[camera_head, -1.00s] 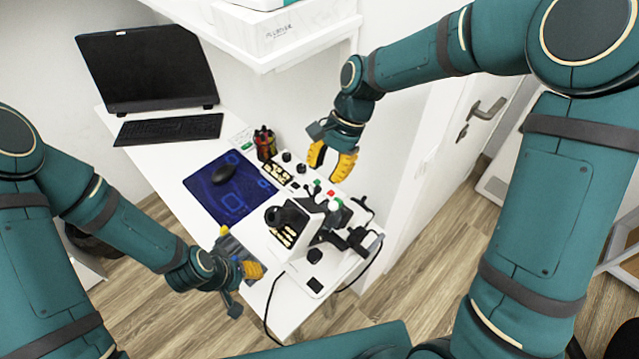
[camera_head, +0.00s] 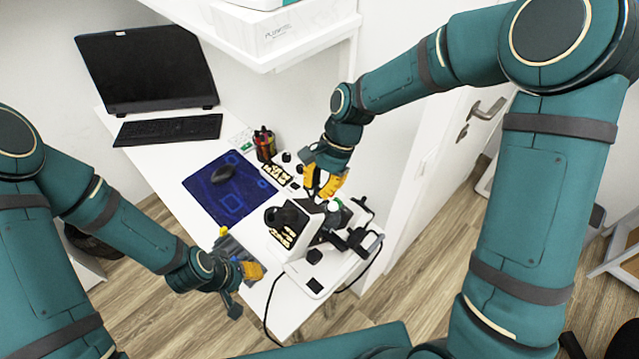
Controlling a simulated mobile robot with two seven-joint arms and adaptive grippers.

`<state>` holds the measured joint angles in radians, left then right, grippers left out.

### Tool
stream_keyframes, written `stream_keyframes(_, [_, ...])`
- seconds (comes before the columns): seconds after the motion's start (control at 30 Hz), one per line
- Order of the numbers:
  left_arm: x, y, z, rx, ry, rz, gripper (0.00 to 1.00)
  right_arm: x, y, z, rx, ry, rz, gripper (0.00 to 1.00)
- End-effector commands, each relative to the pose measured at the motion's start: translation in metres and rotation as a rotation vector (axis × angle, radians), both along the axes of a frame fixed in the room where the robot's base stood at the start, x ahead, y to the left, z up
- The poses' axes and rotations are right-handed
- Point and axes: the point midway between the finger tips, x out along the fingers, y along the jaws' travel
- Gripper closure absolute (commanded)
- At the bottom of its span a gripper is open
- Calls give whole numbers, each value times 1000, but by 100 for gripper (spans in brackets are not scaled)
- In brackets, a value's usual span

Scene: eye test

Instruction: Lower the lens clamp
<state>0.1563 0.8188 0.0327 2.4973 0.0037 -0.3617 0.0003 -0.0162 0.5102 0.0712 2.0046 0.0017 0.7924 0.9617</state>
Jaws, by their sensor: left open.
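A white and black eye-test instrument (camera_head: 308,228) stands at the near right end of the white desk. Which of its parts is the lens clamp I cannot tell.
A white shelf (camera_head: 265,60) overhangs the back. A black cable (camera_head: 268,305) hangs at the front edge.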

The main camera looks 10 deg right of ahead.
Motion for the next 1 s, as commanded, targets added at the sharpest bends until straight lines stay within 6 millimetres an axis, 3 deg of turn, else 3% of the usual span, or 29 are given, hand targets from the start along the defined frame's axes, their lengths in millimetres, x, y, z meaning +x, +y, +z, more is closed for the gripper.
stream_keyframes(0.17, [0,0,-2,0,0,0,54,2,-3,-5,0,2,-1,100])
stream_keyframes(0.33, [0,0,-10,1,0,0,54,10,-16,-22,0,4,-3,100])
stream_keyframes(0.6, [0,0,-9,1,0,0,54,11,-17,-22,1,3,2,100])
stream_keyframes(0.63, [0,-1,-9,2,0,0,54,11,-17,-22,1,3,2,81])
stream_keyframes(0.67, [0,0,-9,2,0,0,54,11,-17,-22,1,3,2,70])
stream_keyframes(1.0, [0,0,-9,2,0,0,54,12,-18,-20,0,1,0,68])
